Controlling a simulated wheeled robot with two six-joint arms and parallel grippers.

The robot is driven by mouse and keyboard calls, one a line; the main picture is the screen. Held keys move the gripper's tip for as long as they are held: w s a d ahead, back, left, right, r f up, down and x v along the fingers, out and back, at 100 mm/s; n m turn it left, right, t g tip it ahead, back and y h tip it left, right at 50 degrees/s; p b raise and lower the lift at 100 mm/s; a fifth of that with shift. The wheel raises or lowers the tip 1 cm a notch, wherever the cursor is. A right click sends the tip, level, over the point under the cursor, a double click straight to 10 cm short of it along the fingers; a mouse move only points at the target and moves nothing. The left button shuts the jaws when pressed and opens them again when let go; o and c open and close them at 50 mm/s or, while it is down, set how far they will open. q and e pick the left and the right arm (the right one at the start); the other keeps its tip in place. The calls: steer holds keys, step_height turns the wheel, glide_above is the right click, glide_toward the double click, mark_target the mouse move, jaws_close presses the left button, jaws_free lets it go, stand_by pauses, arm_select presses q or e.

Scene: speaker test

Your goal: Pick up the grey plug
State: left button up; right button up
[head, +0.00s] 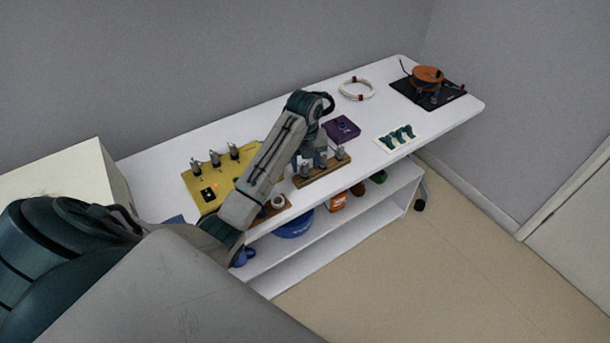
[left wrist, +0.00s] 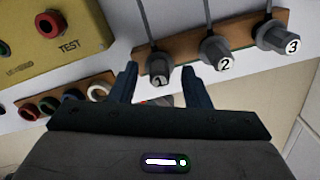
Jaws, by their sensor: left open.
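Three grey plugs numbered 1 (left wrist: 158,68), 2 (left wrist: 222,53) and 3 (left wrist: 278,37) are in a row along a wooden rack (left wrist: 186,50), each with a grey cable or stem running up. In the head view the rack (head: 327,175) is near the table's front edge. My left gripper (left wrist: 162,72) is open, with its two fingers on either side of plug 1. Whether they touch it cannot be told. In the head view my left gripper (head: 311,160) is over the rack and partly hides the plugs. My right gripper is out of view.
A yellow TEST panel (head: 205,202) with grey fittings is to the left. A wooden strip of coloured rings (left wrist: 38,101) is beside it. A purple box (head: 342,128) is behind the rack; a white board with green pieces (head: 385,143) is to the right. A shelf is below.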

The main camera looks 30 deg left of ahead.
arm_select(q)
steer(key=shift+f, duration=0.8)
steer(key=c, duration=0.8)
steer(key=shift+r, duration=0.1)
steer(key=shift+r, duration=0.5)
step_height(320, 180, up, 3)
steer(key=shift+f+p, duration=0.1)
steer(key=shift+p, duration=0.55)
steer(key=shift+s+d+r+p, duration=0.2)
steer(key=shift+s+d+p, duration=1.15)
steer(key=shift+s, duration=0.8)
steer(key=shift+s+d+r+p, duration=0.15)
steer(key=shift+s+d+p, duration=0.8)
steer(key=shift+s+d, duration=1.05)
steer(key=shift+s+d+r+p, duration=0.2)
steer(key=shift+s+d+p, duration=1.05)
steer(key=shift+s, duration=1.1)
